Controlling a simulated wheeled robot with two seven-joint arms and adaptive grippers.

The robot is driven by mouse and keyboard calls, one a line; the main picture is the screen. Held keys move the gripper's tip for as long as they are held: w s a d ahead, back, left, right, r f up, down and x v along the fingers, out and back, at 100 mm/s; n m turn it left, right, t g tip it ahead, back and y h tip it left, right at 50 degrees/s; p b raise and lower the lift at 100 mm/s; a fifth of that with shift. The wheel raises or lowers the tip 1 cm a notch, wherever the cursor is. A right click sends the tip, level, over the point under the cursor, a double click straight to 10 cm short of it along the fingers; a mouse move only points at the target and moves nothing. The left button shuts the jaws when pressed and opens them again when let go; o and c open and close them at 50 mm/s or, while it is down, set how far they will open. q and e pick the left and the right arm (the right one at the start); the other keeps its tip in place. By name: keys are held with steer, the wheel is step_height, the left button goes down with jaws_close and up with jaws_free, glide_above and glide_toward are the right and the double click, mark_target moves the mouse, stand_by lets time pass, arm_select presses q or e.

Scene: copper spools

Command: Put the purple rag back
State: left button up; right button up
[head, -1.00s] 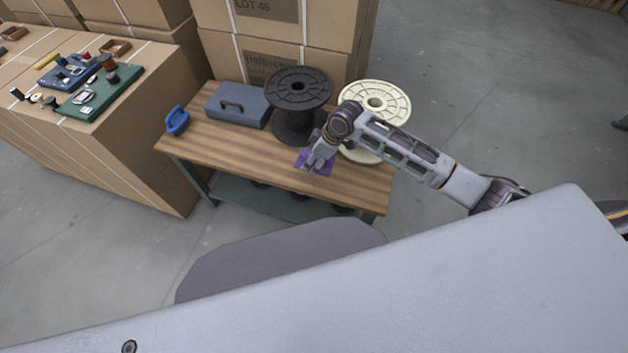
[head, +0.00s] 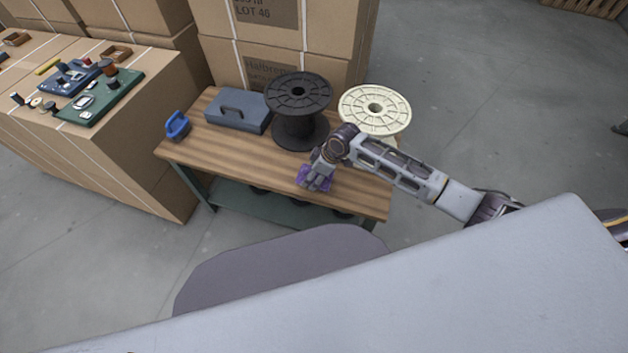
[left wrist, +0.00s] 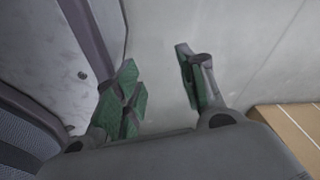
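My left gripper is not in the head view. In the left wrist view my left gripper (left wrist: 160,95) is open and empty, its green finger pads apart, above bare grey floor.
A black spool (head: 298,115) and a cream spool (head: 375,108) stand at the back of the bench. A grey-blue toolbox (head: 238,112) and a blue-handled item (head: 176,125) are to the left. Stacked cartons (head: 285,50) rise behind. The bench's front middle is clear.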

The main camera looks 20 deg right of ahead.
mark_target(314, 180)
arm_select(q)
steer(key=shift+w+d+r, duration=0.1)
arm_select(e)
steer(key=shift+f, duration=0.1)
steer(key=shift+f, duration=1.85)
arm_select(q)
steer(key=shift+w+d+r, duration=0.15)
steer(key=shift+w+d, duration=0.3)
steer(key=shift+w, duration=0.35)
steer(key=shift+s, duration=0.1)
